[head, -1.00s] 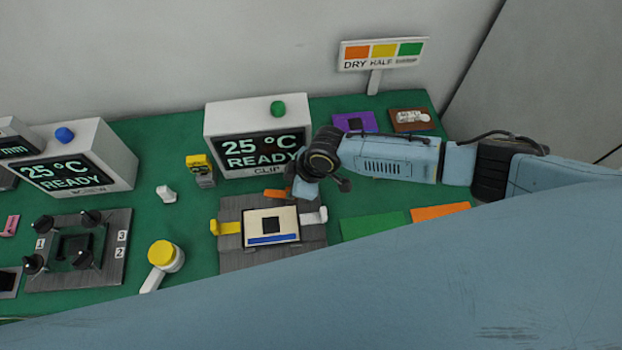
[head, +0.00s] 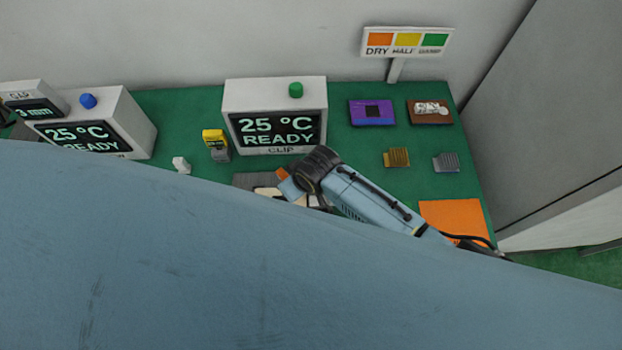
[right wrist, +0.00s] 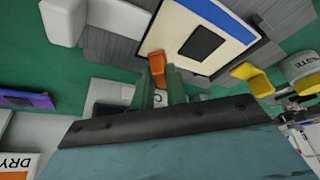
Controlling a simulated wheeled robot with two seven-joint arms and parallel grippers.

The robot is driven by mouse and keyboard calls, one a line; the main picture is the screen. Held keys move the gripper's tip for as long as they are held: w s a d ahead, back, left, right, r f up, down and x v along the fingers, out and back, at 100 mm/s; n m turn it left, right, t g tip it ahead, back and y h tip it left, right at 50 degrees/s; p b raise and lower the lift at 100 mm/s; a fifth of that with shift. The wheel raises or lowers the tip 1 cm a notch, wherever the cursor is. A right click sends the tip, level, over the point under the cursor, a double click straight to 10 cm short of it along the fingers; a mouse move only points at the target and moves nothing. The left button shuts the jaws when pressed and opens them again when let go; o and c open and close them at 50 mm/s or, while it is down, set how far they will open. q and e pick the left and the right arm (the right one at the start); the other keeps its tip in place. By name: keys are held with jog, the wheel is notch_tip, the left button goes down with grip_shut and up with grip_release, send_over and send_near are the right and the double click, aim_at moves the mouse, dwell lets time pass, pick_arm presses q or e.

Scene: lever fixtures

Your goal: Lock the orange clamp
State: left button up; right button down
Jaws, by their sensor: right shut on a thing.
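The orange clamp (right wrist: 157,68) is at the edge of the grey fixture (right wrist: 128,50) in the right wrist view, beside a cream board (right wrist: 178,22) with a blue stripe and a dark square. My right gripper (right wrist: 160,82) is shut on the clamp's orange lever, its green fingers on either side. In the head view the fixture (head: 255,180) is mostly hidden by my arms, and the grip itself cannot be made out there. My left gripper is not in view.
A yellow clamp (right wrist: 252,78) and a white clamp (right wrist: 63,20) sit on other sides of the fixture. A READY display box (head: 275,95) stands right behind it. Purple (head: 372,112) and brown (head: 430,112) boards lie to the right. My blue arm covers the foreground.

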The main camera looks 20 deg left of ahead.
dwell(0.4)
jog(key=c, duration=1.4)
grip_release()
jog(key=shift+a, duration=0.1)
jog(key=p+v, duration=0.2)
jog(key=v, duration=1.1)
jog(key=shift+r, duration=0.2)
jog(key=shift+s, duration=0.1)
